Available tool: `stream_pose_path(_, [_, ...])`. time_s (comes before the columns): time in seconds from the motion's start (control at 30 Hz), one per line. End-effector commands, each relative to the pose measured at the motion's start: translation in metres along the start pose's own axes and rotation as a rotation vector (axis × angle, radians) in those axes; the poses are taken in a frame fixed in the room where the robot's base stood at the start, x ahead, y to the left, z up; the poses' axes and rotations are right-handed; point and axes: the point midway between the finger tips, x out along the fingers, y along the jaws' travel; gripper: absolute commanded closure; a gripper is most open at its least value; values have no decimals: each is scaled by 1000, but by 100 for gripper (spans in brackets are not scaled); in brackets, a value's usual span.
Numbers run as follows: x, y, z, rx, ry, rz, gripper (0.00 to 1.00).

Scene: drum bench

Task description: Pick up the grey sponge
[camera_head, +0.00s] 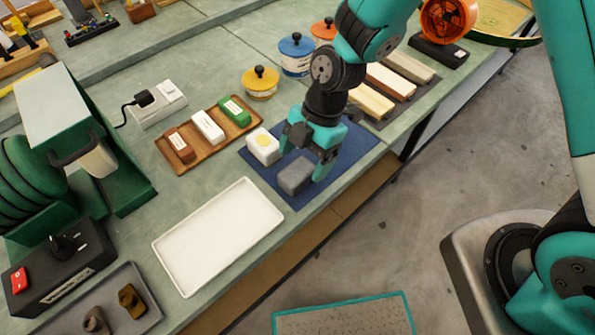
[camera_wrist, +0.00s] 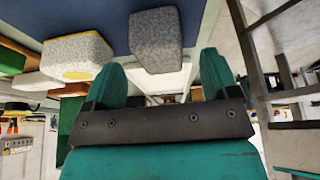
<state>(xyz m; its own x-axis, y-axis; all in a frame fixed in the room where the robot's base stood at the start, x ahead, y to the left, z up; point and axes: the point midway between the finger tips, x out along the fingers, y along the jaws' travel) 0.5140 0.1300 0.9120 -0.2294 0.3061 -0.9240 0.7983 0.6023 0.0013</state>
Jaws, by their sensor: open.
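The grey sponge (camera_head: 296,176) lies on a dark blue mat (camera_head: 342,167) at the bench's front edge. In the wrist view the grey sponge (camera_wrist: 156,40) shows beyond and between my two teal fingertips. My gripper (camera_head: 305,157) is open, its fingers spread and pointing down just above and behind the sponge. No contact is visible; whether the fingers reach down beside it I cannot tell. A white block with a yellow spot (camera_head: 263,147) lies on the same mat, left of my gripper; it also shows in the wrist view (camera_wrist: 78,54).
A wooden tray (camera_head: 181,132) with several small blocks is behind left. An empty white tray (camera_head: 218,236) lies front left. Lidded pots, including a yellow-lidded one (camera_head: 260,82), stand behind. Several long bars (camera_head: 390,81) lie right of the mat. The concrete floor drops away in front.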

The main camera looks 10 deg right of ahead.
Motion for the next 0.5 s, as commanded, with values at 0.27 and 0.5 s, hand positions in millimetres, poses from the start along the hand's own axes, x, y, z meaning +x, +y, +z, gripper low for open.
stream_pose_path(0.27, [37,-1,-4,0,0,-4,19])
stream_pose_path(0.5, [40,0,-3,0,0,0,19])
